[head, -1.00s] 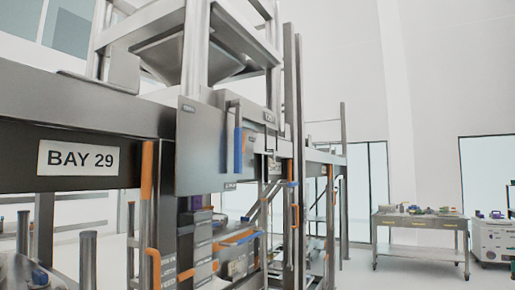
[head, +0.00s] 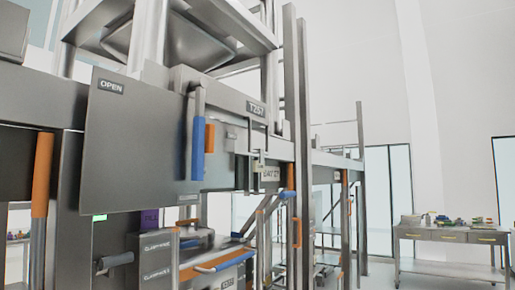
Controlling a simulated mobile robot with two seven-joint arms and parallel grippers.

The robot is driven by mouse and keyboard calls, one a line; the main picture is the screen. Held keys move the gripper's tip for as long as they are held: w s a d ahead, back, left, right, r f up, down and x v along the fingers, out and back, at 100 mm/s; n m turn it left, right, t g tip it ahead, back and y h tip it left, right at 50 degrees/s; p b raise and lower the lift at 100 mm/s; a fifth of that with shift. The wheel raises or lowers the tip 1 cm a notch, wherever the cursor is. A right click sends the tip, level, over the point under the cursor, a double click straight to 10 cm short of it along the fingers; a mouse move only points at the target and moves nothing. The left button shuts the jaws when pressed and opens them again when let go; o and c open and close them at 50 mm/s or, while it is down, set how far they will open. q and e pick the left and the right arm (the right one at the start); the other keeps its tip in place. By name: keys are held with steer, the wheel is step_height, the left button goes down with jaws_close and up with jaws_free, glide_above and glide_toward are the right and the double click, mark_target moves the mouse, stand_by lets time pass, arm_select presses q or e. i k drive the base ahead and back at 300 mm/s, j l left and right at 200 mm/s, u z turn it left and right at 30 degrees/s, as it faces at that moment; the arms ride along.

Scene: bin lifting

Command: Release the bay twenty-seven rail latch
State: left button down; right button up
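A small sign reading "BAY 27" (head: 269,173), its digits small and hard to read, hangs on the steel frame right of centre. Left of it, a vertical handle with a blue grip (head: 197,150) stands on the front of the frame. A short orange piece (head: 210,137) sits just behind that grip. Thin metal bars (head: 240,165) hang between the grip and the sign. I cannot tell which of these parts is the rail latch. Neither of my grippers is in view.
A large grey panel marked "OPEN" (head: 125,150) juts out at left. A hopper (head: 175,40) is above. An orange-sleeved post (head: 42,175) stands far left. A workbench (head: 445,238) stands at right, with clear floor before it.

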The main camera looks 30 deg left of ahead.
mark_target(209, 143)
steer(key=i+u, duration=0.1)
steer(key=i, duration=0.35)
steer(key=i+l+u, duration=0.1)
steer(key=i, duration=0.3)
steer(key=i+l+u, duration=0.1)
steer(key=i, duration=0.35)
steer(key=i+l+u, duration=0.15)
steer(key=i+u, duration=0.25)
steer(key=i+l+u, duration=0.2)
steer(key=u, duration=0.2)
steer(key=i+l+u, duration=0.2)
steer(key=l+u, duration=0.2)
steer(key=i+l+u, duration=0.2)
steer(key=u, duration=0.2)
steer(key=i+l+u, duration=0.1)
steer(key=l+u, duration=0.3)
steer(key=l, duration=0.15)
